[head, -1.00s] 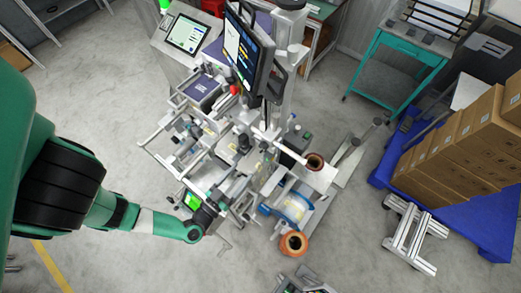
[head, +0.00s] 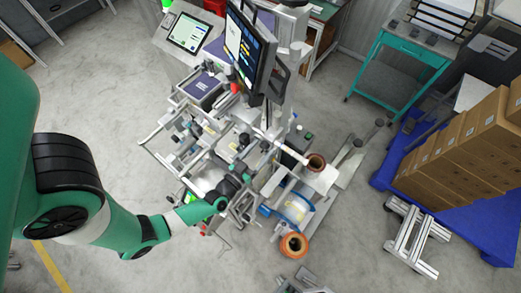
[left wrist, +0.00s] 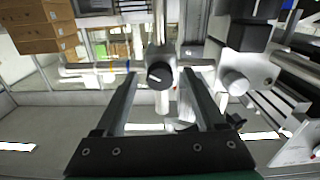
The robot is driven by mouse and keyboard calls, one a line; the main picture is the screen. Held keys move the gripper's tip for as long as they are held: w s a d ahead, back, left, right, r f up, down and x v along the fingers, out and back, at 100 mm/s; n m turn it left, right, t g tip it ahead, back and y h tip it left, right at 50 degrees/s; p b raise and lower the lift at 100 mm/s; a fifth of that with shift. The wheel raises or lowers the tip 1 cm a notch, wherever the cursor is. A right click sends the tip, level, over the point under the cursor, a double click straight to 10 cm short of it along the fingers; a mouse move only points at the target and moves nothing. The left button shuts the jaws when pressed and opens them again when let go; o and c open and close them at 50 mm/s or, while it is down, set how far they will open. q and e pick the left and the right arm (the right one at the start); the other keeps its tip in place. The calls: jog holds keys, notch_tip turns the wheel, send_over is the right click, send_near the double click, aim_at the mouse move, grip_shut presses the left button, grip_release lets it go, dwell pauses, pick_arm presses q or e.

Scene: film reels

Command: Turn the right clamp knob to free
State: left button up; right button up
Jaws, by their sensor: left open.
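My left gripper (head: 238,178) has its jaws over the front of the film-reel machine (head: 215,160) in the head view. In the left wrist view my left gripper (left wrist: 163,82) is open, one finger on each side. A round black knob with a white mark (left wrist: 160,75) shows between the fingertips, on a grey vertical post; it looks like the clamp knob. I cannot tell whether either finger touches it. In the head view this knob cannot be made out behind my gripper. My right gripper is not clearly in view.
A pale round knob (left wrist: 235,82) on a metal plate sits just right of the right finger. Rods and rollers crowd the machine. A monitor (head: 247,52) stands above it. An orange-brown reel (head: 293,245) is at its lower right. Cartons (head: 450,155) stand on a blue pallet at the right.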

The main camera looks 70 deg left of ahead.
pick_arm(q)
grip_shut()
dwell(0.4)
jog(key=shift+n, duration=0.3)
jog(key=n+b, duration=0.1)
jog(key=n, duration=0.4)
jog(key=shift+b, duration=0.35)
jog(key=n+b, duration=0.1)
jog(key=n, duration=0.5)
jog(key=shift+w+n+b, duration=0.1)
jog(key=shift+n+b, duration=0.3)
jog(key=n+b, duration=0.2)
jog(key=n, duration=0.4)
jog(key=n+b, duration=0.1)
jog(key=n, duration=0.4)
jog(key=shift+r, duration=0.1)
jog(key=shift+n, duration=0.4)
